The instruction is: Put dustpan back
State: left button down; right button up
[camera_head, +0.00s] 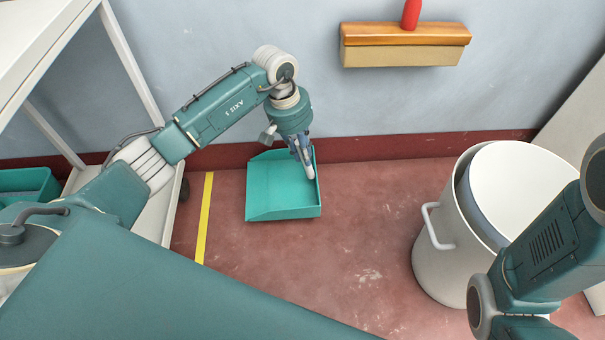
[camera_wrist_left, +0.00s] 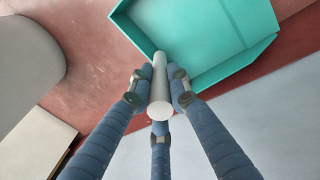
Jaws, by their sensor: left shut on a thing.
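The teal dustpan (camera_head: 270,195) is near the red floor, close to the wall's base, in the middle of the head view. I cannot tell whether it touches the floor. Its pale round handle (camera_wrist_left: 159,90) shows between the fingers in the left wrist view, with the teal pan (camera_wrist_left: 200,35) beyond it. My left gripper (camera_head: 306,163) points down and is shut on the handle. My right arm (camera_head: 545,245) shows at the lower right, but its gripper is out of the picture.
A broom head (camera_head: 400,45) with a red handle is at the wall. A pale bin (camera_head: 445,255) stands at the right. A white rack (camera_head: 135,65) and a teal tray (camera_head: 30,183) are at the left, near a yellow floor line (camera_head: 204,220). The floor between line and bin is otherwise clear.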

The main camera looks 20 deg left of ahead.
pick_arm(q)
jog(key=b+x, duration=0.1)
jog(key=x, duration=0.1)
jog(key=b+x, duration=0.1)
jog(key=x, duration=0.1)
jog(key=a+b+x, duration=0.1)
jog(key=x, duration=0.1)
jog(key=shift+s, duration=0.15)
jog(key=c, duration=1.6)
grip_release()
jog(key=shift+f, duration=0.1)
jog(key=shift+c, duration=0.2)
